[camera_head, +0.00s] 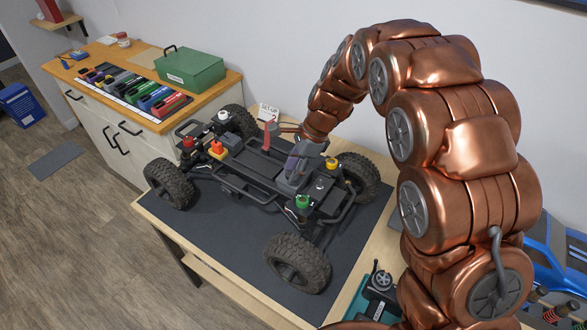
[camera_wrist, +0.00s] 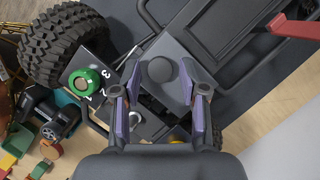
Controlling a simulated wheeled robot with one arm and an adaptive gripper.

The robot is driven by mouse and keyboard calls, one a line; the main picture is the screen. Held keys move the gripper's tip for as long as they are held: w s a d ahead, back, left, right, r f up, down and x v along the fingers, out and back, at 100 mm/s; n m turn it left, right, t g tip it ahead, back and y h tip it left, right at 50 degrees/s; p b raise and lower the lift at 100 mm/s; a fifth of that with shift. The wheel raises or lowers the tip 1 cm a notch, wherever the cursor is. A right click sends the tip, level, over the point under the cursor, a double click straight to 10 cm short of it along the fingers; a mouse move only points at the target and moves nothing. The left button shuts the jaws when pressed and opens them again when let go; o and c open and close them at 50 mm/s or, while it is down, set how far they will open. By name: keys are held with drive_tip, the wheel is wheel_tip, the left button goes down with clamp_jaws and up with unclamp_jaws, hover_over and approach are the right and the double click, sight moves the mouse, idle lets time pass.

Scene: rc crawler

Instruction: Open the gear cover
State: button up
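The RC crawler chassis (camera_head: 245,165) stands on a dark mat on the workbench. A dark grey housing that looks like the gear cover (camera_head: 289,182) sits near its right end. In the wrist view the gear cover (camera_wrist: 161,70) has a rounded top and appears closed. My gripper (camera_wrist: 160,88) has its two purple-padded fingers spread, one on each side of the cover. I cannot tell whether the pads touch it. In the head view my gripper (camera_head: 300,158) is low over the cover, partly hidden by my wrist.
A green knob (camera_wrist: 86,82) is left of the cover. A red lever (camera_head: 271,134) rises behind the cover. Large black tyres (camera_head: 297,262) surround the chassis. A green toolbox (camera_head: 190,69) is on the far cabinet. A blue car body (camera_head: 555,252) lies at the right. The mat's front is clear.

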clamp_jaws()
idle(0.5)
